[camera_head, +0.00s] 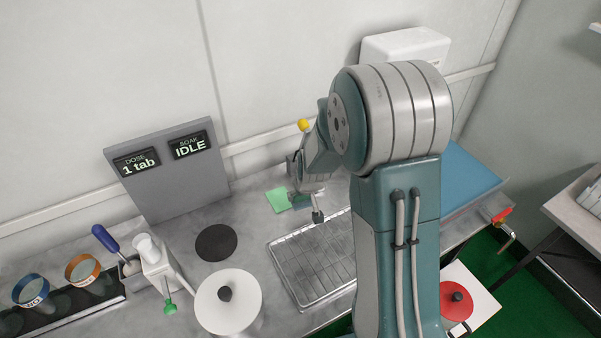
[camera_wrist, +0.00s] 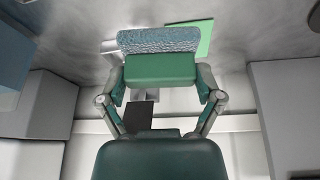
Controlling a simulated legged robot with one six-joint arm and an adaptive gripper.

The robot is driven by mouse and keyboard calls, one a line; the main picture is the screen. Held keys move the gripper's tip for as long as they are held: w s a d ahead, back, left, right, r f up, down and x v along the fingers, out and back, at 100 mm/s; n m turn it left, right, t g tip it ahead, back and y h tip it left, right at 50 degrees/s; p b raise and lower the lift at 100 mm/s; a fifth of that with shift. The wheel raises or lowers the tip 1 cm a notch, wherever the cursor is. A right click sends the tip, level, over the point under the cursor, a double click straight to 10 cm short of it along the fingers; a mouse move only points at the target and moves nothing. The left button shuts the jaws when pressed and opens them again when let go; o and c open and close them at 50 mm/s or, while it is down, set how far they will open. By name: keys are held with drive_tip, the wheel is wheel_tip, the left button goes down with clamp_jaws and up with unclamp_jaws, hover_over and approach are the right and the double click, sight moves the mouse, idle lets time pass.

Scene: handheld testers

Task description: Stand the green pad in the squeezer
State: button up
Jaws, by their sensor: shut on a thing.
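My gripper (camera_wrist: 160,80) is shut on a green pad (camera_wrist: 160,72) with a rough blue-grey layer on its far face. Its fingers are at the pad's two ends. In the head view my gripper (camera_head: 312,202) is low over the bench beside a bright green square (camera_head: 277,200), and my arm hides much of it. The bright green square also shows behind the held pad in the wrist view (camera_wrist: 205,40). I cannot tell for sure which thing is the squeezer. A yellow knob (camera_head: 303,125) shows beside my wrist, over a grey part largely hidden by my arm.
A wire rack tray (camera_head: 312,262) lies in front of my gripper. A grey display board (camera_head: 170,180) reads "1 tab" and "IDLE". A blue mat (camera_head: 468,178) lies right.

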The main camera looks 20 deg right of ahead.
drive_tip(key=s+d+r+n, duration=0.2)
drive_tip(key=s+d+r, duration=0.15)
drive_tip(key=r, duration=0.35)
drive_tip(key=shift+y, duration=0.4)
drive_tip(key=w+f, duration=0.3)
drive_tip(key=w, duration=0.1)
drive_tip(key=w+d+f, duration=0.1)
drive_tip(key=w+f, duration=0.2)
drive_tip(key=w, duration=0.2)
drive_tip(key=w+f, duration=0.4)
drive_tip(key=shift+w+d+f, duration=0.1)
drive_tip(key=shift+w+d, duration=0.1)
drive_tip(key=shift+w+f, duration=0.1)
drive_tip(key=shift+f, duration=1.45)
drive_tip(key=o, duration=0.9)
drive_tip(key=shift+f, duration=0.1)
